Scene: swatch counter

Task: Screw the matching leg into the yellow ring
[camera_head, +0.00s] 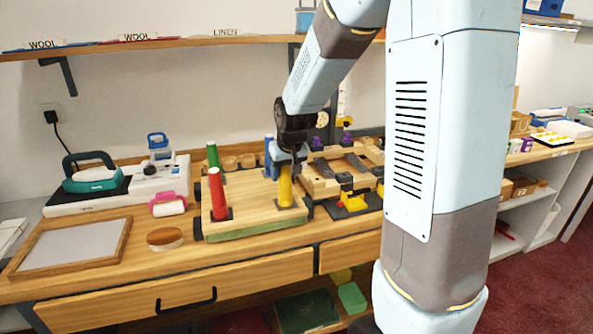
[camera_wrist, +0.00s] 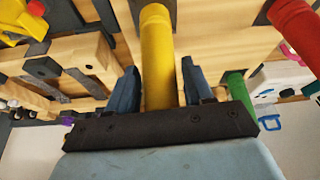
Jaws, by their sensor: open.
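A yellow leg (camera_head: 285,188) stands upright on a dark square plate at the near right corner of a wooden board (camera_head: 246,214). My gripper (camera_head: 291,158) is at the leg's upper part, pointing down. In the wrist view the yellow leg (camera_wrist: 158,40) runs between the two open fingers of my gripper (camera_wrist: 158,75), with a narrow gap at each side. A red leg (camera_head: 217,190), a green leg (camera_head: 213,156) and a blue leg (camera_head: 269,155) stand at the other corners. I cannot make out a yellow ring at the leg's foot.
A wooden fixture (camera_head: 325,180) with dark clamps and yellow parts stands right of the board. A round brush (camera_head: 164,238), a pink-handled roller (camera_head: 169,205) and a framed tray (camera_head: 75,248) lie to the left. A shelf (camera_head: 180,42) runs along the wall behind.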

